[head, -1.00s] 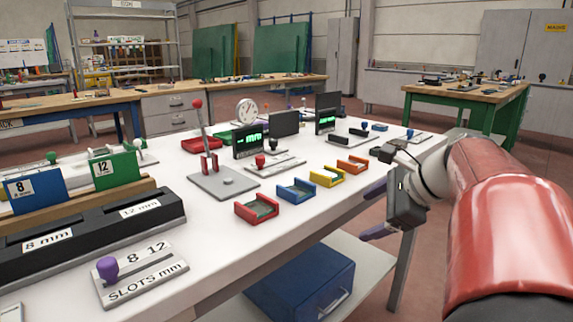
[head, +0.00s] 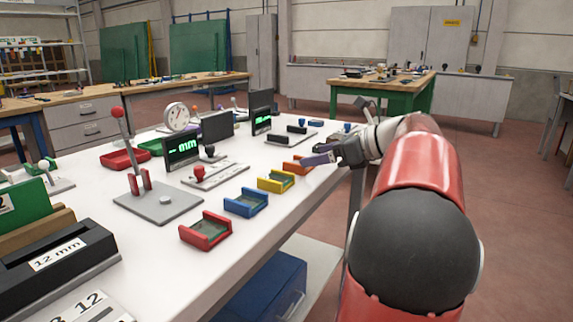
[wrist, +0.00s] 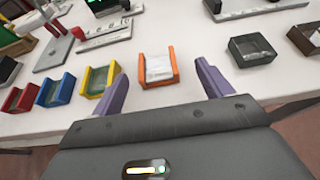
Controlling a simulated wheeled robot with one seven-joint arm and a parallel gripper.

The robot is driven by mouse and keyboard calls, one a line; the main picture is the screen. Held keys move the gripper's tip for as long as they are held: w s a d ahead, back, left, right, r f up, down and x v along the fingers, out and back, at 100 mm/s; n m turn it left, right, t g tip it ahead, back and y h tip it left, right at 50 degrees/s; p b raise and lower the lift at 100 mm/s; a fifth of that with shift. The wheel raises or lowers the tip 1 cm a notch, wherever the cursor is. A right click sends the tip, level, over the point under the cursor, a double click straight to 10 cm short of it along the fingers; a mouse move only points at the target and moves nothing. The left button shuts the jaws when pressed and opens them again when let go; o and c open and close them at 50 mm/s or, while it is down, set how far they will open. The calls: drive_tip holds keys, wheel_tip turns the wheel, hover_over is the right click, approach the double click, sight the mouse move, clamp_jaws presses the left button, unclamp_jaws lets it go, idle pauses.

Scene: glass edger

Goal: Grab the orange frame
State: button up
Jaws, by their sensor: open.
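The orange frame (head: 293,167) is a small open-sided holder lying near the table's right edge, last in a row of coloured frames. In the head view my gripper partly hides it. In the wrist view the orange frame (wrist: 143,72) shows whole, with a pale insert inside. My gripper (head: 312,160) is open at the table's edge, beside the orange frame. In the wrist view the two purple fingers of my gripper (wrist: 160,82) are spread wide and empty. The orange frame lies ahead, in the gap between them, and no contact shows.
Yellow (head: 277,181), blue (head: 246,203) and red (head: 206,231) frames stand in line to the left. A grey lever stand (head: 158,204) and readouts stand behind the row.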

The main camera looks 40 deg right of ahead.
sight(296, 159)
drive_tip(key=x, duration=0.7)
drive_tip(key=shift+s+a+r, duration=0.1)
drive_tip(key=shift+a, duration=0.2)
drive_tip(key=c, duration=1.1)
